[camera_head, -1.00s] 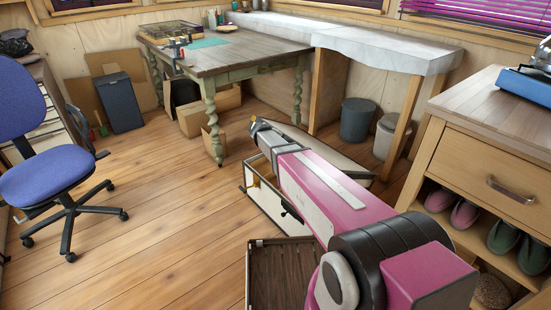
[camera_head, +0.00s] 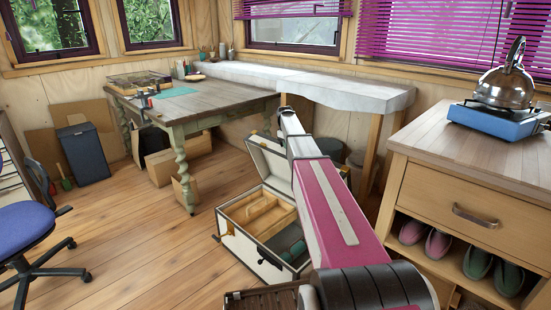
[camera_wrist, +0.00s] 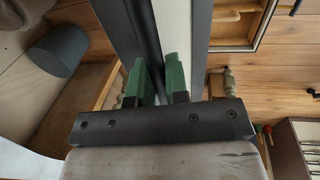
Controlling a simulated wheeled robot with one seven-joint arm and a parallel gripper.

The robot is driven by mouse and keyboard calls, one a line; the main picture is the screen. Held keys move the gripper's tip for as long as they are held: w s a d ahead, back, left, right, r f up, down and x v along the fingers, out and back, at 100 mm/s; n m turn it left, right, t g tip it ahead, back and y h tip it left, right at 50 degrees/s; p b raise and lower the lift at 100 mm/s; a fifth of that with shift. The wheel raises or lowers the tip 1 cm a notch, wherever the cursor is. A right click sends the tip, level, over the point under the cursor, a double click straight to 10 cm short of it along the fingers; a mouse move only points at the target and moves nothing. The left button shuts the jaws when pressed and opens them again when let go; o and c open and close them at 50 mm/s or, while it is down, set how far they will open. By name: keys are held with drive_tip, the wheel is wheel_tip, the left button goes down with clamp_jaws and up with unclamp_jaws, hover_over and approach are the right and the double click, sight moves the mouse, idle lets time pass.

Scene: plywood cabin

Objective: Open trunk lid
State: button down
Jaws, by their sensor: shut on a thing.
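The trunk (camera_head: 249,248) is cream with dark edges and stands open on the floor in the head view. Its lid (camera_head: 266,161) stands raised at the back, partly hidden by my arm. The inside shows wooden compartments and some dark green items. In the wrist view, my gripper (camera_wrist: 158,80) has its green fingers on either side of the lid's dark edge (camera_wrist: 144,35) and is shut on it. The lid's pale face (camera_wrist: 195,45) and part of the open trunk show beside it. My fingertips are hidden in the head view.
A table (camera_head: 205,100) with turned green legs and a pale counter (camera_head: 330,85) stand behind the trunk. A blue chair (camera_head: 25,228) is at left. A wooden cabinet (camera_head: 455,190) with shoes and a blue stove stands at right. Floor left of the trunk is clear.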

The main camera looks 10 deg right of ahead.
drive_tip(key=w+d+y, duration=0.1)
drive_tip(key=w+d, duration=0.4)
drive_tip(key=d, duration=0.3)
drive_tip(key=w+d+g, duration=0.1)
drive_tip(key=w+d, duration=0.5)
drive_tip(key=d, duration=0.3)
drive_tip(key=shift+w+y, duration=0.25)
drive_tip(key=shift+y, duration=0.15)
drive_tip(key=shift+f, duration=0.1)
drive_tip(key=c, duration=1.1)
unclamp_jaws()
drive_tip(key=shift+c, duration=0.2)
wheel_tip(320, 180, up, 11)
